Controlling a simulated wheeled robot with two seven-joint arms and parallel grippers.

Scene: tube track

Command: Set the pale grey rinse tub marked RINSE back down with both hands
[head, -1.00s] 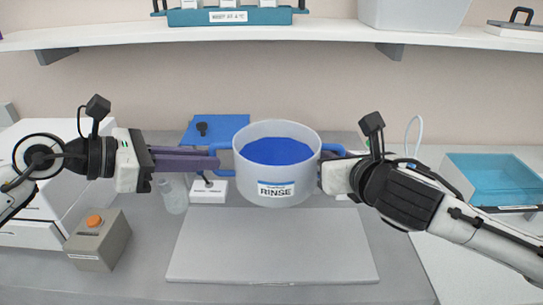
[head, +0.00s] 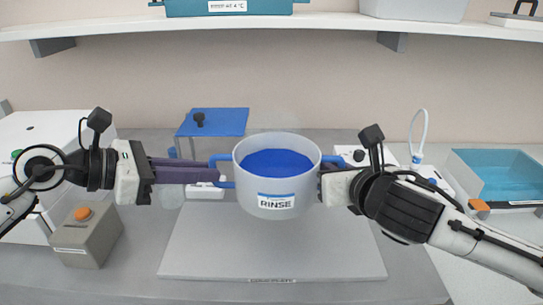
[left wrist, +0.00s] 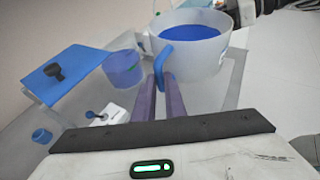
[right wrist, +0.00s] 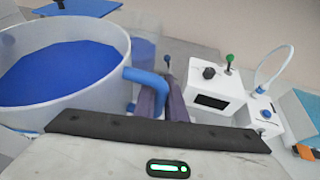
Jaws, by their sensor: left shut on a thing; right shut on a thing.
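The pale grey rinse tub (head: 275,180) with the RINSE label holds blue liquid and has a blue handle on each side. It is upright over the back part of the pale grey plate (head: 275,262) and seems to be held above it. My left gripper (head: 220,171) is shut on the tub's left handle, which shows between the fingers in the left wrist view (left wrist: 163,70). My right gripper (head: 328,175) is shut on the right handle (right wrist: 145,78). In the head view the right fingers are mostly hidden by the wrist.
A grey box with an orange button (head: 86,235) is at left. A teal-filled tray (head: 500,175) is at right. A shelf (head: 280,22) runs above. The plate's front is clear.

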